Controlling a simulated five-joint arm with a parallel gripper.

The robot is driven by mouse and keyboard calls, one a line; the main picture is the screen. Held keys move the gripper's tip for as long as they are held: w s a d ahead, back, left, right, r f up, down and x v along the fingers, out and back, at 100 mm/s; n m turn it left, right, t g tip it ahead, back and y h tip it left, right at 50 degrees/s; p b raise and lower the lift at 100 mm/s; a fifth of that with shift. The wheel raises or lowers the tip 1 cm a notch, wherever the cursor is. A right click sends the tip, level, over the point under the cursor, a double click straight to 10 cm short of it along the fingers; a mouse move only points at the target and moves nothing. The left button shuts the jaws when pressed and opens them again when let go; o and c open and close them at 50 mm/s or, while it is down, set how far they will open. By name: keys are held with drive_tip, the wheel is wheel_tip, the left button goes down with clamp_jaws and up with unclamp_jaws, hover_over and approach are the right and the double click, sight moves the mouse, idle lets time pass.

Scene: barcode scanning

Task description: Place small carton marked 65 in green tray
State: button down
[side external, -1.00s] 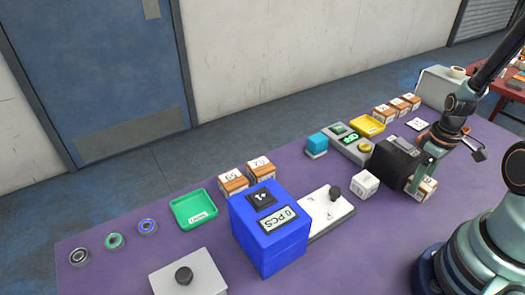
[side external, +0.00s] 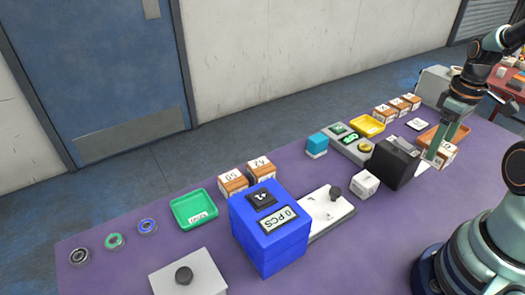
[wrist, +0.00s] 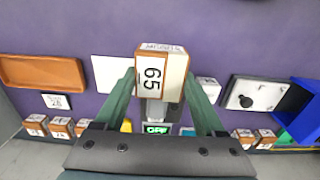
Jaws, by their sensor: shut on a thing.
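The small carton marked 65 (wrist: 151,75) is brown and white, with its number facing the wrist camera. My gripper (wrist: 160,88) is shut on it, one finger on each side. In the side external view the carton (side external: 442,156) is held above the purple table near the black box, partly covered by my fingers. The green tray (side external: 179,207) lies far to the left on the table, left of the blue box. It looks empty apart from a white label on it.
The black box (side external: 395,164), a white cube (side external: 364,184), a white plate with a knob (side external: 325,214) and the tall blue box (side external: 268,240) stand between my gripper and the green tray. Two cartons (side external: 233,183) stand behind the blue box. An orange tray (wrist: 40,72) shows in the wrist view.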

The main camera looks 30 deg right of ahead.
wheel_tip(320, 180, up, 8)
drive_tip(key=shift+f, duration=0.15)
drive_tip(key=shift+w+r, duration=0.2)
drive_tip(key=shift+r, duration=0.15)
drive_tip(key=w+a+r+n, duration=0.2)
drive_tip(key=w+n, duration=0.1)
drive_tip(key=w, duration=0.4)
drive_tip(key=w+a+r+n, duration=0.2)
drive_tip(key=w+r+n, duration=0.1)
drive_tip(key=w, duration=0.4)
drive_tip(key=w+a+r+n, duration=0.1)
drive_tip(key=w+a+n, duration=0.5)
drive_tip(key=w+a, duration=0.65)
drive_tip(key=w+a+f+n, duration=0.1)
drive_tip(key=w+a+n, duration=0.15)
drive_tip(key=a, duration=0.65)
drive_tip(key=w+a+f+n, duration=0.1)
drive_tip(key=a+n, duration=0.2)
drive_tip(key=a, duration=0.7)
drive_tip(key=s+a+f+n, duration=0.2)
drive_tip(key=a+n, duration=0.1)
drive_tip(key=a, duration=0.5)
drive_tip(key=s+a+f+n, duration=0.2)
drive_tip(key=s+a, duration=0.1)
drive_tip(key=a, duration=0.5)
drive_tip(key=f, duration=1.9)
drive_tip(key=shift+w+d, duration=0.2)
drive_tip(key=shift+d, duration=0.1)
